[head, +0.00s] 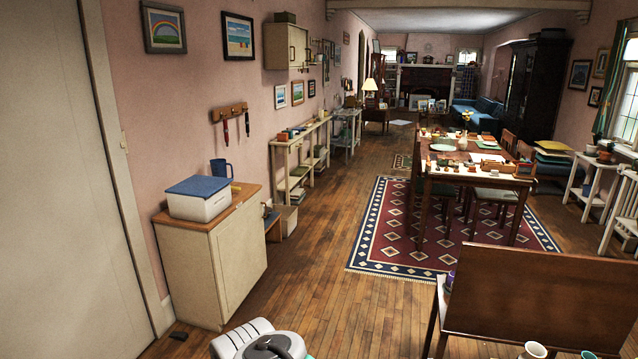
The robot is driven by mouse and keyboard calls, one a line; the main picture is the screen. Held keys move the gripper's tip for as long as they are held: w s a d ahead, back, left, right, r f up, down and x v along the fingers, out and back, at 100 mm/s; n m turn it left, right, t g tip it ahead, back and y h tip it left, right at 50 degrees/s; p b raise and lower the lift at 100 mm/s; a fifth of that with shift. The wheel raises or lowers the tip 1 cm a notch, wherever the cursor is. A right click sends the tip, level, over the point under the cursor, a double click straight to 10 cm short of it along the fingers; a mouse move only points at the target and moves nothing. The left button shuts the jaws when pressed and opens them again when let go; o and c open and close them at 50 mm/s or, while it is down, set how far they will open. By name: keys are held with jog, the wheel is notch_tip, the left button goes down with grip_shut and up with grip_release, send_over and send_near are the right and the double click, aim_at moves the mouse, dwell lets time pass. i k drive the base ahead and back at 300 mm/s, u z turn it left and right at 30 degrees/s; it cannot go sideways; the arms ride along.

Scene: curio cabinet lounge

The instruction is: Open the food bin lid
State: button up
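A white bin (199,207) with a blue lid (200,185) stands on the wooden top of a cream cabinet (202,270) at the left of the head view. The lid looks shut and lies flat on the bin. It is likely the food bin. A white and grey part at the bottom edge looks like part of my own arm. My gripper's fingers are not in view, and no part of me touches the bin.
A blue mug (221,168) stands just behind the bin. Shelves (300,150) line the left wall beyond. A dining table (470,172) stands on a patterned rug (383,240). A brown wooden panel (540,296) is at the lower right. The wooden floor (320,260) between is clear.

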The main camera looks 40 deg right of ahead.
aim_at(202, 186)
jog(key=z, duration=1.15)
jog(key=i, duration=3.85)
jog(key=u, duration=2.9)
